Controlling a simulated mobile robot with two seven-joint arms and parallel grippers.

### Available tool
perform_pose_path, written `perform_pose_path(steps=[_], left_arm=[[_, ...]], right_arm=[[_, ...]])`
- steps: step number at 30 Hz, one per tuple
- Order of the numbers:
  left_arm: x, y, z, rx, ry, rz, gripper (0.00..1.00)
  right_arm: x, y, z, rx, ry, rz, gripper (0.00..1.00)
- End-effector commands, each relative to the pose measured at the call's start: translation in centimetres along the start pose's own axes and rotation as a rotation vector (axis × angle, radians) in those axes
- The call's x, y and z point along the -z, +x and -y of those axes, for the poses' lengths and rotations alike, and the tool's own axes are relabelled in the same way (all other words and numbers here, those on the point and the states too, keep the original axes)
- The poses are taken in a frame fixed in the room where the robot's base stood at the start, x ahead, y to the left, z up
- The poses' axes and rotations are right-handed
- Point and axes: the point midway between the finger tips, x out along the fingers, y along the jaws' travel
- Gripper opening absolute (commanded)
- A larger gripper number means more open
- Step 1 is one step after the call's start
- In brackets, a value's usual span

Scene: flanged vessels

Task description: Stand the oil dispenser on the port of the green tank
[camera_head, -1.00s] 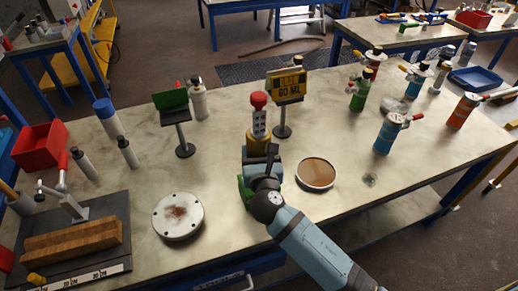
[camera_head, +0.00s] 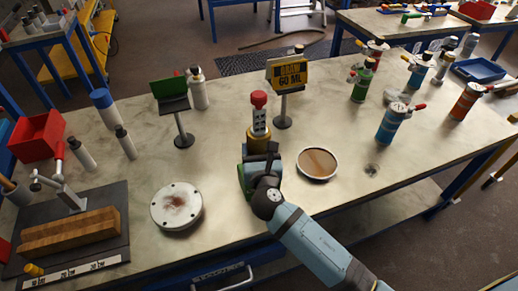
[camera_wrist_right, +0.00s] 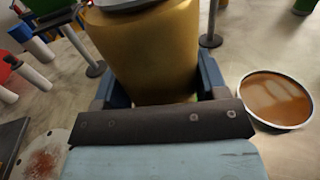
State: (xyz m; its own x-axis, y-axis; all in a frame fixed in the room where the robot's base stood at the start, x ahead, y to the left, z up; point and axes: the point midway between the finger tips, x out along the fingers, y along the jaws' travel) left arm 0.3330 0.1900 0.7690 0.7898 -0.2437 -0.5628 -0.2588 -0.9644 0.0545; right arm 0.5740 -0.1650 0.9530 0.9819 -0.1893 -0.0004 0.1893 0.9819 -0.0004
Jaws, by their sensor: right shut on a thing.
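The oil dispenser (camera_head: 258,116) has a red ball knob, a pale marked neck and a gold body. My right gripper (camera_head: 260,150) is shut on its body. In the right wrist view the gold body (camera_wrist_right: 150,50) fills the space between the dark fingers of my right gripper (camera_wrist_right: 155,95). The dispenser looks upright; its base is hidden, so I cannot tell whether it touches anything. A green patch (camera_head: 243,178) shows beside my right wrist; I cannot tell whether it is the green tank. My left gripper is not in view.
A round bolted flange (camera_head: 176,207) lies to the left and a round dish with brown contents (camera_head: 317,164) to the right. A yellow "60 ML" sign (camera_head: 287,75) and a green sign (camera_head: 170,92) stand behind. Several handled canisters, including a blue one (camera_head: 391,124), stand right.

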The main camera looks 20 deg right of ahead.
Motion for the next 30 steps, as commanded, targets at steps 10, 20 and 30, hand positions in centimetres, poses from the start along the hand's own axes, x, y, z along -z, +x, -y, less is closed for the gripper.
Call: perform_pose_path(steps=[10,20,30], left_arm=[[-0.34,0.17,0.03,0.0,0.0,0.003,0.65],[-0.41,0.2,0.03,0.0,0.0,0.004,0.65],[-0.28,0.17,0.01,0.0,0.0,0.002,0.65]], right_arm=[[0.34,0.01,-0.01,0.0,0.001,0.001,0.3],[0.52,0.01,0.0,0.0,0.001,0.001,0.96],[0.62,-0.01,0.0,0.0,0.0,-0.001,1.0]])
